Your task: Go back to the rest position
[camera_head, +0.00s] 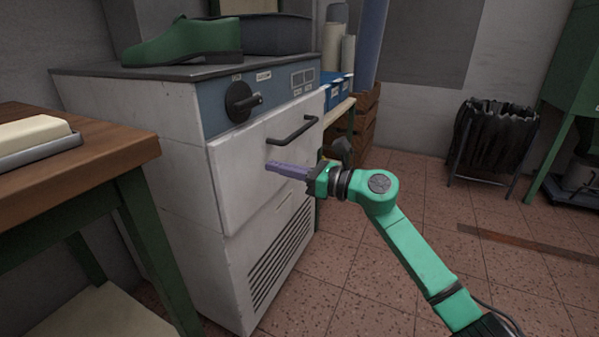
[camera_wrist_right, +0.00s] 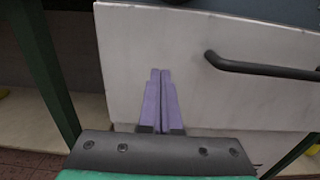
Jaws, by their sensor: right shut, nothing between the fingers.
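My right gripper (camera_head: 270,166) is shut and empty, its purple fingers together. It is in front of the white cabinet door (camera_head: 240,155), below and left of the black bar handle (camera_head: 292,129). In the right wrist view the shut fingers (camera_wrist_right: 160,75) point at the door panel (camera_wrist_right: 185,40), with the handle (camera_wrist_right: 262,69) to their right. I cannot tell whether the fingertips touch the door. The door looks closed. My left gripper is not in view.
A green shoe-shaped piece (camera_head: 185,43) sits on top of the cabinet, which has a black knob (camera_head: 241,102). A wooden table (camera_head: 100,160) with a tray stands at the left. A black bag on a stand (camera_head: 492,130) is at the back right. The tiled floor on the right is mostly clear.

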